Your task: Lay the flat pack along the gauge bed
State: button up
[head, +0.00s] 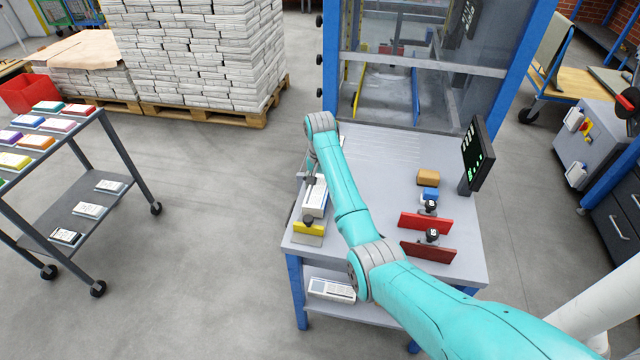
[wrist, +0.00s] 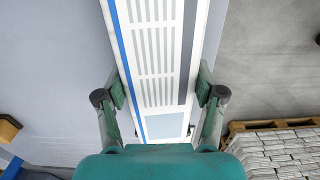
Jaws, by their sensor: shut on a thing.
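The flat pack is a long white slab with a blue stripe, a dark grey stripe and printed bars; it fills the middle of the wrist view (wrist: 160,45). In the head view it shows as a white piece (head: 315,199) at the left edge of the grey table. My gripper (wrist: 160,92) has a finger on each long side of the pack and is shut on it. In the head view my gripper (head: 311,181) is partly hidden by my arm. I cannot tell whether the pack touches the surface under it. I cannot tell which part is the gauge bed.
A yellow-faced stop (head: 308,229) stands at the table's (head: 385,155) front left. Two red plates (head: 427,222) with black knobs, a tan block (head: 428,177) and a screen (head: 479,155) stand at the right. A blue-framed machine is behind. A cart (head: 75,150) stands left, across open floor.

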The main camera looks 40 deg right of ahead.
aim_at(320, 183)
jog(key=shift+f, duration=0.55)
dwell(0.4)
jog(key=o, duration=1.6)
notch_tip(320, 183, up, 8)
jog(key=shift+f, duration=0.25)
jog(key=shift+s, duration=0.1)
